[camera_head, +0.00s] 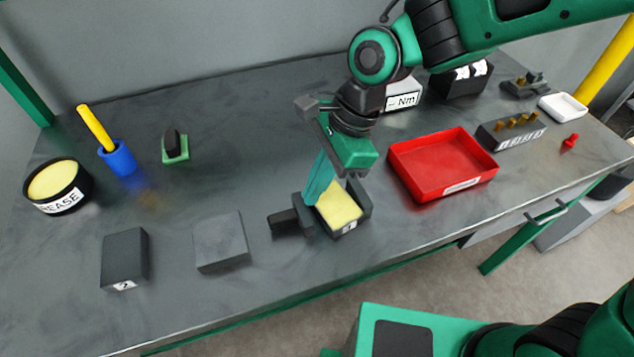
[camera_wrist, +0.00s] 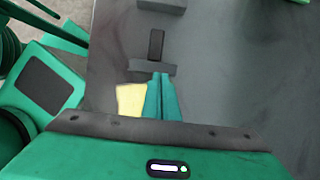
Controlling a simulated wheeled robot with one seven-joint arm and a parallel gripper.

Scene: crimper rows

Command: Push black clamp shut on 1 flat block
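A black holder marked 1 (camera_head: 364,212) sits near the table's front edge with a flat yellow block (camera_head: 338,204) in it. The yellow block also shows in the wrist view (camera_wrist: 131,100). A black clamp (camera_head: 288,222) sticks out from the holder's left side; its stem also shows in the wrist view (camera_wrist: 157,44). My gripper (camera_head: 318,197) points down at the holder's left part, between the clamp side and the yellow block. Its teal fingers (camera_wrist: 161,82) are together with nothing seen between them. They hide part of the block and clamp; I cannot tell if they touch.
A grey slab (camera_head: 220,241) and a black block marked 2 (camera_head: 125,258) lie to the left. A red tray (camera_head: 443,191) stands close on the right. A grease tin (camera_head: 57,188), blue cup (camera_head: 117,160) and small green-based piece (camera_head: 176,150) stand further left.

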